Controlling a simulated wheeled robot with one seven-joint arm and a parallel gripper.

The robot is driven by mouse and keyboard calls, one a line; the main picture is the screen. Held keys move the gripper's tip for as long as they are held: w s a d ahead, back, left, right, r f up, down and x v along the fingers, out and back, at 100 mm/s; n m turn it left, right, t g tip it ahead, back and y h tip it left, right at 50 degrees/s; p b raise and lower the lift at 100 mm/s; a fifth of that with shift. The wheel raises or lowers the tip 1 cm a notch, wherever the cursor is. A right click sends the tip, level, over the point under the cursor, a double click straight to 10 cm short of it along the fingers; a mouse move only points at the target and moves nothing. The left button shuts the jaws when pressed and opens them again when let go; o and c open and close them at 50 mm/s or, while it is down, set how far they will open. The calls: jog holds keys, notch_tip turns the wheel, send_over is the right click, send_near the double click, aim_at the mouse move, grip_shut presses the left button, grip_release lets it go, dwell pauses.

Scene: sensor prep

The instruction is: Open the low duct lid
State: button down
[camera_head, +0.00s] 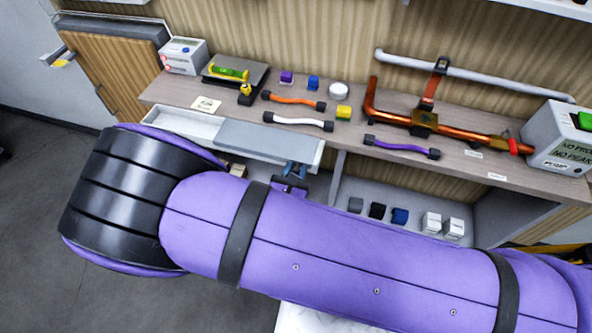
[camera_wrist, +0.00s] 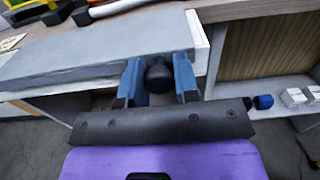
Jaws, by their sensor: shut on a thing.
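The low duct (camera_head: 185,122) is a long pale trough along the bench's front edge. Its flat grey lid (camera_head: 265,138) covers the right part, and the left part shows an open, pale interior. The lid also fills the upper left of the wrist view (camera_wrist: 100,48). My gripper (camera_head: 292,172) is at the lid's front side near its right end. In the wrist view my gripper's blue fingers (camera_wrist: 159,80) are on both sides of a round black knob (camera_wrist: 158,73) at the lid's front and are shut on it. My arm hides part of the area below the duct.
The bench top (camera_head: 225,108) behind holds an orange-handled bar (camera_head: 293,101), a white one (camera_head: 298,121), a purple one (camera_head: 402,147) and a copper pipe (camera_head: 450,126). Several small blocks stand on the lower shelf (camera_head: 345,186) at right. Open floor (camera_head: 50,215) lies at left.

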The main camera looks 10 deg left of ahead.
jog(key=c, duration=0.8)
grip_release()
jog(key=shift+c, duration=0.2)
jog(key=shift+s, duration=0.15)
jog(key=s, duration=1)
jog(key=shift+s+a, duration=0.25)
jog(key=shift+a, duration=0.15)
